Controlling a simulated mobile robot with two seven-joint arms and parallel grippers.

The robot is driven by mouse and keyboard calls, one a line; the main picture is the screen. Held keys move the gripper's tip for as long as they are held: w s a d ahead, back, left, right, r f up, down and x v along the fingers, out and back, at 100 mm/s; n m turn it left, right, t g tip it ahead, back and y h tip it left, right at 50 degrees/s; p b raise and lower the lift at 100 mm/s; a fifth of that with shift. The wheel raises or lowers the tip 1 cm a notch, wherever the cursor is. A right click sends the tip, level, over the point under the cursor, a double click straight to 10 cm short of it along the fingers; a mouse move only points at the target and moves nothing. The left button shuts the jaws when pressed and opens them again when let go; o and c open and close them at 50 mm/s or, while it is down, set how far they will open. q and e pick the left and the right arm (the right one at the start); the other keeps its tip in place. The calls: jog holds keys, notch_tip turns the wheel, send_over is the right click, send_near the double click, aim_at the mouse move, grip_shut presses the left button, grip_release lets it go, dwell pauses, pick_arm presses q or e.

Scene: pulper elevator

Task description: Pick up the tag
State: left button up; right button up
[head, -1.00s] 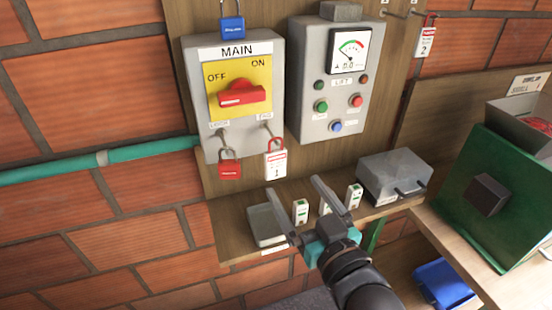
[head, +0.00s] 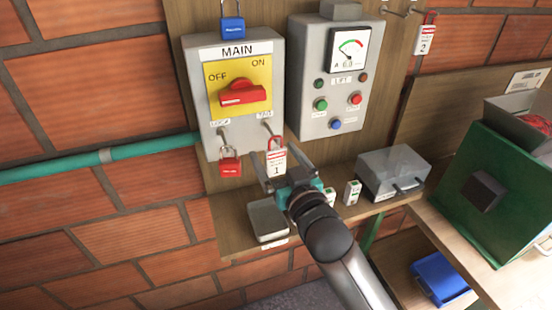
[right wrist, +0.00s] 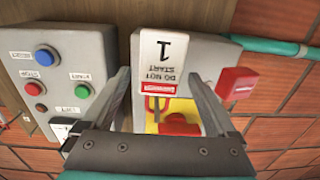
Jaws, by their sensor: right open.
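A white and red tag marked 1 (head: 277,163) hangs by a red loop under the lower right of the grey MAIN switch box (head: 207,130). My right gripper (head: 274,158) is open in front of the tag, with one finger on each side of it in the picture. In the right wrist view the tag (right wrist: 160,60) appears upside down between the open fingers (right wrist: 158,76), with gaps on both sides. Whether it lies fully between them in depth I cannot tell. A second tag marked 2 (head: 425,40) hangs on a hook at upper right. My left gripper is not in view.
A red padlock (head: 230,169) hangs just left of the tag. The LIFT panel (head: 332,100) is to the right. Below, a wooden shelf (head: 228,240) holds a grey tray (head: 268,220), small white-green items (head: 352,191) and a grey box (head: 393,170).

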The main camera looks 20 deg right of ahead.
jog(key=w, duration=0.3)
jog(key=shift+w+a+f, duration=0.1)
jog(key=shift+w, duration=0.15)
jog(key=c, duration=1.4)
jog(key=shift+c, duration=0.2)
jog(key=shift+r, duration=0.65)
jog(key=b, duration=0.1)
send_near(275, 149)
jog(key=s, duration=0.5)
notch_tip(275, 149, down, 18)
jog(key=m+h+b, duration=0.1)
jog(key=b, duration=1.5)
jog(key=shift+r+h, duration=0.2)
jog(key=shift+h, duration=0.1)
